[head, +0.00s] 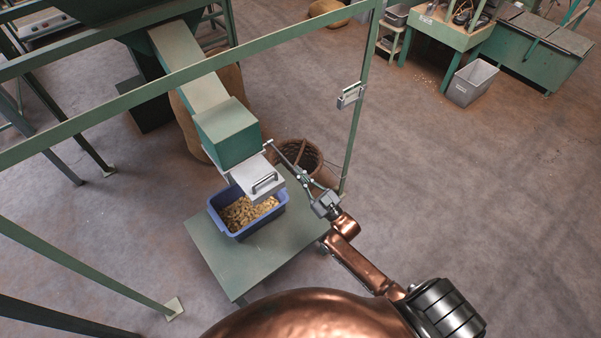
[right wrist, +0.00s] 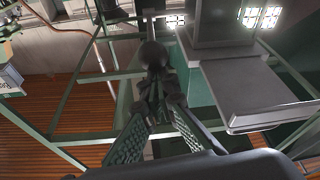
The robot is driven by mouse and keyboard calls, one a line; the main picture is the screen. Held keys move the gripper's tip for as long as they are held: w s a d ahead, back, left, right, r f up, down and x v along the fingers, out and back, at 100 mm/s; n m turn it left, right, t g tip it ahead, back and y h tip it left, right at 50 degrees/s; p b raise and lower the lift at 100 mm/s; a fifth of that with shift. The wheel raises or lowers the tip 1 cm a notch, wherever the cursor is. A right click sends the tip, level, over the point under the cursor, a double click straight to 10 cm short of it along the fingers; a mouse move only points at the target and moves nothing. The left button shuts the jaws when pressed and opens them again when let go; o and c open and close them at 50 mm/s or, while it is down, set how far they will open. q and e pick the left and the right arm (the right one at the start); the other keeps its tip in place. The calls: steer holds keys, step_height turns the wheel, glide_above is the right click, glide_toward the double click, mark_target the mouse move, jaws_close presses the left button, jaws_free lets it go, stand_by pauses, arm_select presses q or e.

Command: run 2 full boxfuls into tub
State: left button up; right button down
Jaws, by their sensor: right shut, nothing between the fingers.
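A green box (head: 227,133) sits at the low end of a pale chute (head: 188,62). Below it is a grey metal piece with a handle (head: 264,184), seen in the right wrist view as a pale slab (right wrist: 250,90). A blue tub (head: 236,234) holding nuts (head: 243,212) stands under it on a green table (head: 270,252). A thin lever (head: 284,158) sticks out from the box side. My right gripper (head: 301,179) is shut and empty near the lever's end. In the right wrist view a dark ball knob (right wrist: 153,54) shows just beyond its fingertips (right wrist: 158,98); contact is unclear.
A green post (head: 359,110) with a small box on it stands right of the table, and frame bars cross overhead. A wicker basket (head: 308,152) stands behind my right gripper. A grey bin (head: 471,83) is far off. The floor at right is clear.

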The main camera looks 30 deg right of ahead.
step_height(320, 180, up, 4)
steer(key=p, duration=0.3)
arm_select(q)
steer(key=r, duration=0.1)
steer(key=w+r, duration=0.1)
steer(key=r, duration=0.1)
steer(key=shift+w, duration=0.2)
arm_select(e)
steer(key=v, duration=1)
steer(key=shift+a+f, duration=0.25)
steer(key=shift+a, duration=0.1)
steer(key=c, duration=2.7)
jaws_free()
